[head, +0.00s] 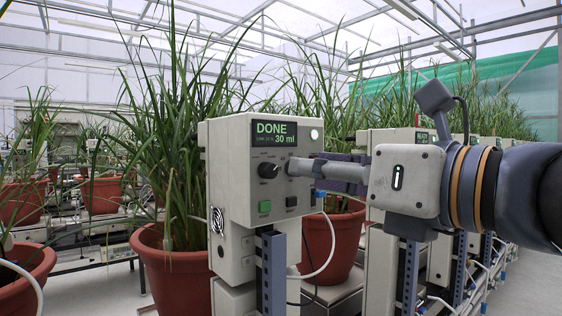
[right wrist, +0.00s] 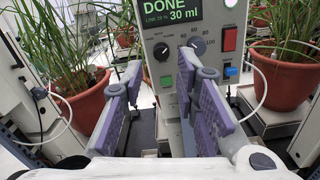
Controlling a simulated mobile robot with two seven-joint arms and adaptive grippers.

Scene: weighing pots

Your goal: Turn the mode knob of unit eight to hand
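A grey control unit (head: 228,180) stands in the middle of the head view, its display reading DONE and 30 ml. No unit number is readable. A dark knob (head: 268,170) is below the display; its fine labels cannot be read. In the right wrist view a dark knob (right wrist: 162,52) shows at the left and another with a numbered scale (right wrist: 197,46) at the right. My right gripper (head: 302,164) is close in front of the panel, hiding part of it. Its purple-padded fingers (right wrist: 160,65) are apart with nothing between them. My left gripper is out of view.
A green button (head: 265,207) and a black switch (head: 291,201) sit low on the panel. A red switch (right wrist: 230,40) is at its right side. Potted plants in red pots (head: 170,262) stand beside the unit. A white tube (head: 331,250) hangs at its right.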

